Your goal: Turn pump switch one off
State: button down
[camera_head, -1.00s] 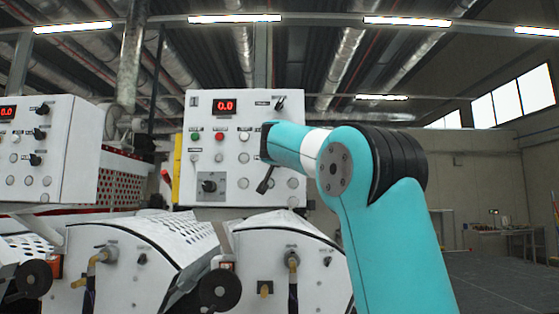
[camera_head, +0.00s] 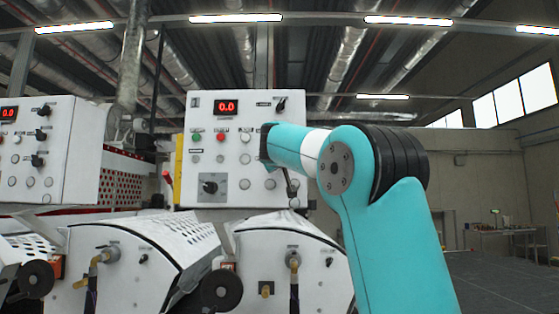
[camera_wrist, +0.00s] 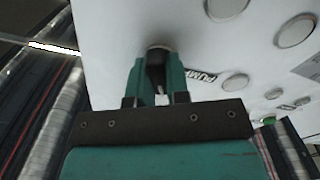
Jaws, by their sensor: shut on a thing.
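In the wrist view, my gripper (camera_wrist: 158,82) has its two green fingers closed on a dark switch knob (camera_wrist: 157,56) with a metallic ring, on the white panel face. A label beside it reads "PUMP"; the rest of it cannot be read, so the switch's number is not clear. In the head view, my gripper (camera_head: 290,188) reaches down at the lower right of the middle control panel (camera_head: 227,111), and my arm hides part of the panel. The switch itself is hidden or too small to tell there, and its on or off position cannot be seen.
The middle panel also carries a red display (camera_head: 226,107), a large black rotary knob (camera_head: 210,187), a green button (camera_head: 196,137) and a red button (camera_head: 221,137). Another control panel (camera_head: 60,150) stands at the left. White roller housings (camera_head: 285,245) lie below.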

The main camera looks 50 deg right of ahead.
jog(key=shift+f, duration=0.15)
dwell(0.4)
jog(key=c, duration=1.1)
grip_release()
jog(key=b+v, duration=0.6)
jog(key=v, duration=1.1)
jog(key=shift+a, duration=0.2)
jog(key=shift+s+n, duration=0.1)
jog(key=shift+n, duration=0.2)
